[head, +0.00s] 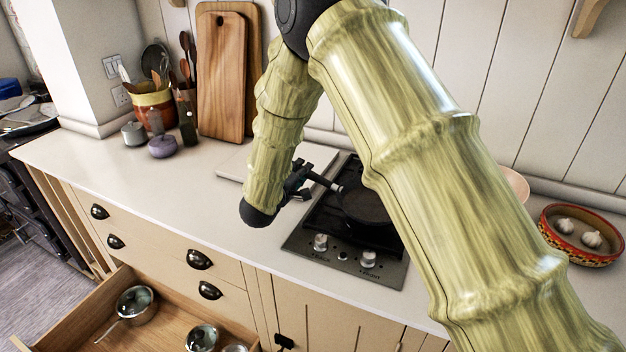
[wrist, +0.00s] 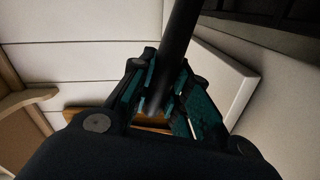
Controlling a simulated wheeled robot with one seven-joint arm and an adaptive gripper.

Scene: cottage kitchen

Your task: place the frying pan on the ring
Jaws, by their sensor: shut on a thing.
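A dark frying pan (head: 365,205) is over the black hob (head: 312,236) with its handle pointing left. Part of the pan is hidden behind my arm, and I cannot tell whether it rests on the ring or is just above it. My gripper (head: 302,178) is shut on the pan's handle at the hob's left side. In the wrist view the dark handle (wrist: 181,40) runs up from between the fingers of my gripper (wrist: 160,98). The ring under the pan is hidden.
A pale board (head: 236,163) lies left of the hob. Wooden boards (head: 222,80) and a utensil pot (head: 152,102) stand at the back. A bowl with garlic (head: 580,235) is at the right. An open drawer (head: 165,315) holds pots. The counter's front left is clear.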

